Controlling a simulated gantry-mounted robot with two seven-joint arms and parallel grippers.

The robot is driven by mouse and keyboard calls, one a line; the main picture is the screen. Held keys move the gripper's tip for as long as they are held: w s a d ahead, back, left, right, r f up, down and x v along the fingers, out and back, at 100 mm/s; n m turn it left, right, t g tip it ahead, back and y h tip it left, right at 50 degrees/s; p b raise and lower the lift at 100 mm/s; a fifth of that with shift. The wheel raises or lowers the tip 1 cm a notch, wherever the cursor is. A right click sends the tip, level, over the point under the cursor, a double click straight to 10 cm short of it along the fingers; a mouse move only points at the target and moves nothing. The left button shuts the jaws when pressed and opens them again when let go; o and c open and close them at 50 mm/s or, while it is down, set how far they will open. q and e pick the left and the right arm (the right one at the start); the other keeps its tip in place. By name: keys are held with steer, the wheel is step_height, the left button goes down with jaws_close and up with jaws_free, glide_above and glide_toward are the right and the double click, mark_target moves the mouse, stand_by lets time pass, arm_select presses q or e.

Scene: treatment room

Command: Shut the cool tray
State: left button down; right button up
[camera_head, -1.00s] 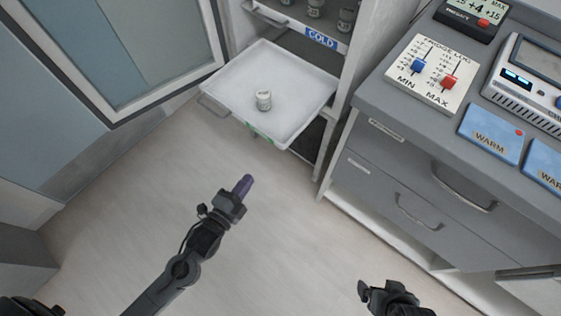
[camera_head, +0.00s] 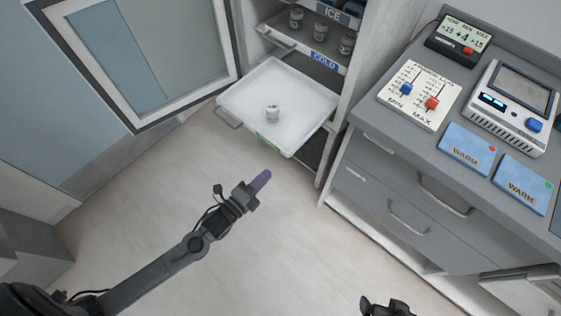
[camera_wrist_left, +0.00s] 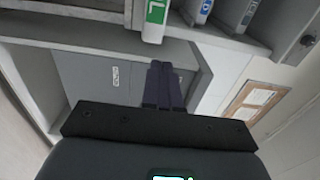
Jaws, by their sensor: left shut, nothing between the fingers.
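The cool tray (camera_head: 262,84) is a white pull-out tray, slid out of the open fridge below the COLD label (camera_head: 325,62). A small white jar (camera_head: 272,113) stands on it. A wire-like handle (camera_head: 228,118) is on its left front edge, and a green mark sits on its front rim. My left gripper (camera_head: 262,179) is shut and empty, in front of the tray and apart from it, pointing towards it. In the left wrist view the shut fingers (camera_wrist_left: 163,84) show below a green label (camera_wrist_left: 156,12). My right gripper (camera_head: 386,308) is at the bottom edge, mostly cut off.
The fridge door (camera_head: 140,60) stands open at the left. Shelves with several jars (camera_head: 346,44) are above the tray. A grey drawer cabinet (camera_head: 400,190) with devices and WARM pads (camera_head: 467,149) on top stands at the right. The floor (camera_head: 200,270) before the tray is clear.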

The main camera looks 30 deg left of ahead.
mark_target(287, 154)
arm_select(q)
steer(key=b+x, duration=0.2)
steer(key=x, duration=0.4)
steer(key=shift+w+d+f, duration=0.1)
steer(key=shift+w+d, duration=0.05)
steer(key=shift+w, duration=0.2)
steer(key=shift+w+d, duration=0.15)
steer(key=shift+w, duration=0.5)
